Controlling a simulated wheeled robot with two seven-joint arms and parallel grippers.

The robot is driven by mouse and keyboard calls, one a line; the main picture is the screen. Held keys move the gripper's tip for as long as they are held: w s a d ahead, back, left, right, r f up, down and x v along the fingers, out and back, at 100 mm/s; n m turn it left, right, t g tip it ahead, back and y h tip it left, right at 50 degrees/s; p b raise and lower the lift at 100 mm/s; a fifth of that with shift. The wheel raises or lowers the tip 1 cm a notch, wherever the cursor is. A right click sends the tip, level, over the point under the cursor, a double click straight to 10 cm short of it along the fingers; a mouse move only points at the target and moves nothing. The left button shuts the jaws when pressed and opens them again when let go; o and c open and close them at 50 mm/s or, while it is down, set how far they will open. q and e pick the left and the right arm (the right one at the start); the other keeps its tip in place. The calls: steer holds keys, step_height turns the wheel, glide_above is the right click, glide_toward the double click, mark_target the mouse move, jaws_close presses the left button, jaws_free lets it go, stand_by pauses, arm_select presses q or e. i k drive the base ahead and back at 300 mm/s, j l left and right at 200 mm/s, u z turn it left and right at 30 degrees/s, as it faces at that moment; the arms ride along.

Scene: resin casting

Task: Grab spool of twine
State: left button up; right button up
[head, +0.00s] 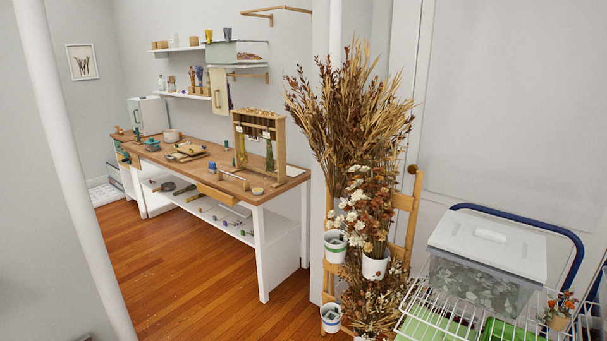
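A wooden-topped workbench (205,160) with a white frame stands along the wall at the left, some way off. Several small items lie on it, including a blue cylinder-like item (211,166) and a teal round item (152,145). They are too small to tell whether either is a spool of twine. I cannot pick out the twine with certainty. Neither of my grippers is in view.
A wooden plant stand (413,205) with dried flowers (350,115) stands at the centre, right of the bench. A wire cart (412,322) carries a lidded clear box (480,270) at the right. The wooden floor (185,275) before the bench is clear.

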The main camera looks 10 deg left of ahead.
mark_target(195, 42)
steer(key=i+j+z, duration=0.25)
steer(key=i+j, duration=0.35)
steer(key=i, duration=0.4)
steer(key=i+j+z, duration=0.3)
steer(key=i+j, duration=0.55)
steer(key=i, duration=0.15)
steer(key=i+j, duration=0.15)
steer(key=j, duration=0.2)
steer(key=i+j+z, duration=0.15)
steer(key=j, duration=0.25)
steer(key=i+j, duration=0.1)
steer(key=j, duration=0.3)
steer(key=i+j+z, duration=0.15)
steer(key=j, duration=0.2)
steer(key=i+j, duration=0.1)
steer(key=j, duration=0.3)
steer(key=i+j+z, duration=0.15)
steer(key=j, duration=0.25)
steer(key=j+z, duration=0.1)
steer(key=j, duration=0.5)
steer(key=k+j+z, duration=0.1)
steer(key=j, duration=0.55)
steer(key=j+z, duration=0.1)
steer(key=j, duration=0.5)
steer(key=k+j, duration=0.15)
steer(key=j, duration=0.45)
steer(key=z, duration=0.05)
